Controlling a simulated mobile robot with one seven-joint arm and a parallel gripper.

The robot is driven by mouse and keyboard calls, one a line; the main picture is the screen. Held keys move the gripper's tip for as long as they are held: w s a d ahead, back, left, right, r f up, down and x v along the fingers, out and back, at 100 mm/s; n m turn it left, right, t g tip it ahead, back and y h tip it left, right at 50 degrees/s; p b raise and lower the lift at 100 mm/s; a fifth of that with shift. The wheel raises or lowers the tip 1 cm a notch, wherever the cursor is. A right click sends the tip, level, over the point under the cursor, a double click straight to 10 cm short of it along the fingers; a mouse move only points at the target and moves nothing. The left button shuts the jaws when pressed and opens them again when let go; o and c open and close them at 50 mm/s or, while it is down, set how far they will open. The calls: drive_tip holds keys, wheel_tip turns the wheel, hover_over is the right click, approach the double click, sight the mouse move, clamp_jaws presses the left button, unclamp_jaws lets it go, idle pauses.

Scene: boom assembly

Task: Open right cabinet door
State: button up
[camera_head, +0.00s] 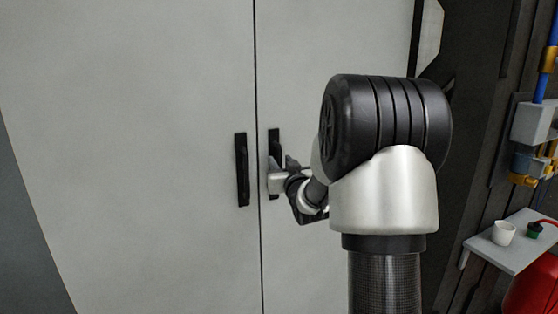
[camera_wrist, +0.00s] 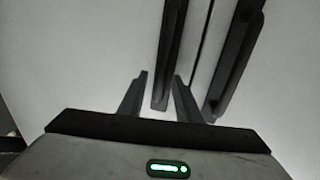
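The grey cabinet has a left door (camera_head: 140,130) and a right door (camera_head: 330,40), both shut, with a narrow seam between them. The right door's black upright handle (camera_head: 274,143) is partly hidden behind my gripper (camera_head: 275,181). The left door's handle (camera_head: 242,170) stands clear across the seam. In the wrist view, my gripper (camera_wrist: 160,75) has its two fingers apart, with one handle (camera_wrist: 168,55) between them, apparently the right door's. A small gap shows beside the left finger; contact on the right is unclear. The other handle (camera_wrist: 235,60) lies beyond the right finger.
To the right of the cabinet, a small shelf (camera_head: 510,250) holds a white cup (camera_head: 503,233). A red object (camera_head: 535,290) is below it, and blue and yellow pipe fittings (camera_head: 545,110) are on the wall above. My arm covers part of the right door.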

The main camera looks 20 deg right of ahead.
drive_tip(key=shift+w+d, duration=0.15)
drive_tip(key=shift+w, duration=0.95)
clamp_jaws()
drive_tip(key=shift+s, duration=0.15)
